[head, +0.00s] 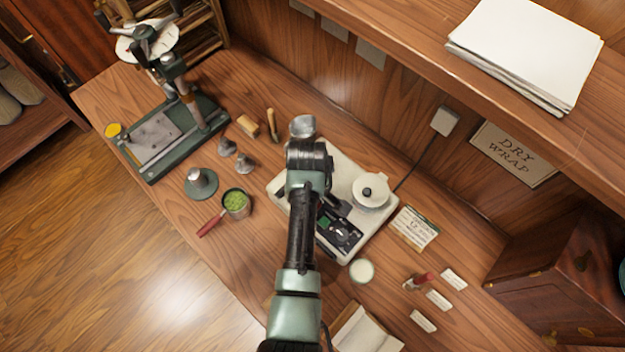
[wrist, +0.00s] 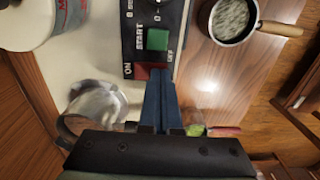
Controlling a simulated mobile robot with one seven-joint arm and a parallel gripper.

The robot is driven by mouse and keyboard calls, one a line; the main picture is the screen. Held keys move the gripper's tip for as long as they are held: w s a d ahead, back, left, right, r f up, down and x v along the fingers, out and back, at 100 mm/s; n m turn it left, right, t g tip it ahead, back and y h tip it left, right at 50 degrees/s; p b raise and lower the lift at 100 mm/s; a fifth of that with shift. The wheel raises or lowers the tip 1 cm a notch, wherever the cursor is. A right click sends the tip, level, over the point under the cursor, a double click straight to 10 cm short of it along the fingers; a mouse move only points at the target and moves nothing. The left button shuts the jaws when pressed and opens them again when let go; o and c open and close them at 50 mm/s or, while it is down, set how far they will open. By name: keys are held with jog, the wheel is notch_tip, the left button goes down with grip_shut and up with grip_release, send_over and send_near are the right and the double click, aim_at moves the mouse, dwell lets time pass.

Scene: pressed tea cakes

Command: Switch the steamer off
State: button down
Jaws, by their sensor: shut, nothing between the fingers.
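The steamer (head: 280,192) is a pale base with a lidded white pot (head: 370,190) and a dark control panel (head: 343,238). My arm covers part of it in the head view. In the wrist view the panel (wrist: 172,18) shows a green START button (wrist: 158,40) and a red switch (wrist: 150,73) between the words ON and OFF. My gripper (wrist: 160,75) is shut and empty, with its fingertips at the right part of the red switch, toward OFF. The fingers hide part of the switch. I cannot tell whether they touch it or which side is down.
A red-handled cup of green tea (head: 236,202) stands left of the steamer. A white-filled cup (head: 361,270) and a paper card (head: 414,228) are at its right. A press (head: 180,105) stands at the back left. In the wrist view a wooden-handled pan (wrist: 232,18) lies beside the panel.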

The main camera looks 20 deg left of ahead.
notch_tip(320, 180, up, 7)
jog(key=p, duration=0.6)
jog(key=shift+f+p, duration=0.1)
jog(key=shift+p, duration=0.25)
jog(key=shift+s+f, duration=0.1)
